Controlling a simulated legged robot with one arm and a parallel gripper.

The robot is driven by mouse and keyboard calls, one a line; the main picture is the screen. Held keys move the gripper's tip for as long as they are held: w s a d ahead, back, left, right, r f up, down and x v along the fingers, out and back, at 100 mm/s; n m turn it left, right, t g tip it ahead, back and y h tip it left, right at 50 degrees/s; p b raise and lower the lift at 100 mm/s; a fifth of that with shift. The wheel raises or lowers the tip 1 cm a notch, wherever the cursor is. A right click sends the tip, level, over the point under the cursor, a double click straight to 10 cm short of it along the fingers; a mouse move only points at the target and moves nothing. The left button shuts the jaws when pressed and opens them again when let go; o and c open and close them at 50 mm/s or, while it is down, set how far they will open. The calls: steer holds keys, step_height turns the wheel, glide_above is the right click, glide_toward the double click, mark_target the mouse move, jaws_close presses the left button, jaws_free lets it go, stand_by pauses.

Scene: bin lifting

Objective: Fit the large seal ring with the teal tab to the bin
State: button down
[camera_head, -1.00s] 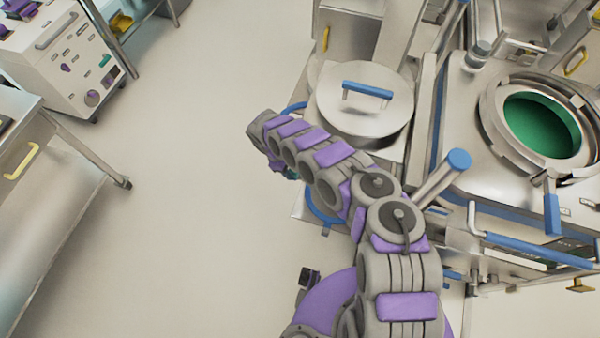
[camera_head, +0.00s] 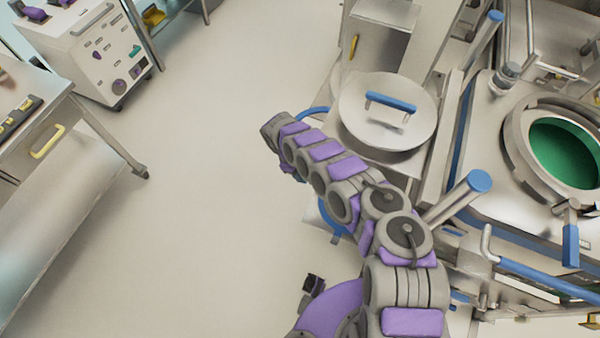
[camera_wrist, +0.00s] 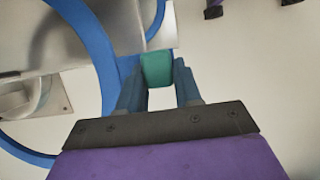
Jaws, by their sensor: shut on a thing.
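The large seal ring (camera_wrist: 102,57) is a big blue hoop with a teal tab (camera_wrist: 157,70), cut off by the edge of the wrist view. My gripper (camera_wrist: 158,82) is shut on the teal tab, its fingers on either side of it. In the head view, parts of the blue ring (camera_head: 312,114) show beside and below my arm, near the steel stand; the arm hides my gripper. A round steel vessel with a green inside (camera_head: 522,150) sits at the right. I cannot tell whether this is the bin.
A round steel lid (camera_head: 388,138) with a blue handle rests on the stand beside my arm. Blue rails and a blue-capped post (camera_head: 478,180) stand at the right.

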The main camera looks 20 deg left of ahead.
steer(key=shift+r+p, duration=0.6)
steer(key=shift+r, duration=1.15)
